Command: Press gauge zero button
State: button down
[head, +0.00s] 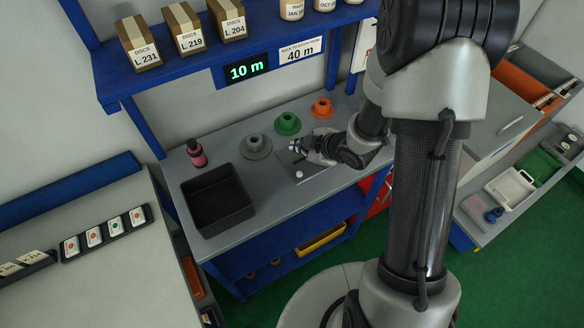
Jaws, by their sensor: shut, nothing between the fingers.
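My gripper (297,147) is over the grey workbench (262,190), at the end of my arm reaching in from the right. Its fingers are small in the picture and look closed with nothing held. Below it on the bench is a flat grey plate (312,177) with a small pale round part (299,175) near its front; I cannot tell whether this is the zero button. A lit display (246,70) on the blue frame reads "10 m" in green. A sign (300,50) beside it reads "40 m". Whether the gripper touches anything is unclear.
A black bin (217,200) and a pink bottle (196,152) stand on the bench's left. A blue shelf (160,75) with boxes overhangs the bench. The front strip is clear.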

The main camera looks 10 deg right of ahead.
aim_at(298, 176)
jog(key=shift+s+a+f+y, duration=0.15)
jog(key=shift+a+f+y, duration=0.15)
jog(key=shift+a, duration=0.05)
jog(key=shift+f, duration=0.15)
notch_tip(298, 176, down, 8)
jog(key=b, duration=0.7)
jog(key=shift+f, duration=0.25)
jog(key=shift+f, duration=0.1)
dwell(0.9)
jog(key=shift+f+b, duration=0.35)
jog(key=shift+b, duration=0.3)
jog(key=shift+f+b, duration=0.4)
dwell(0.6)
jog(key=shift+r+p, duration=0.65)
jog(key=shift+r, duration=0.2)
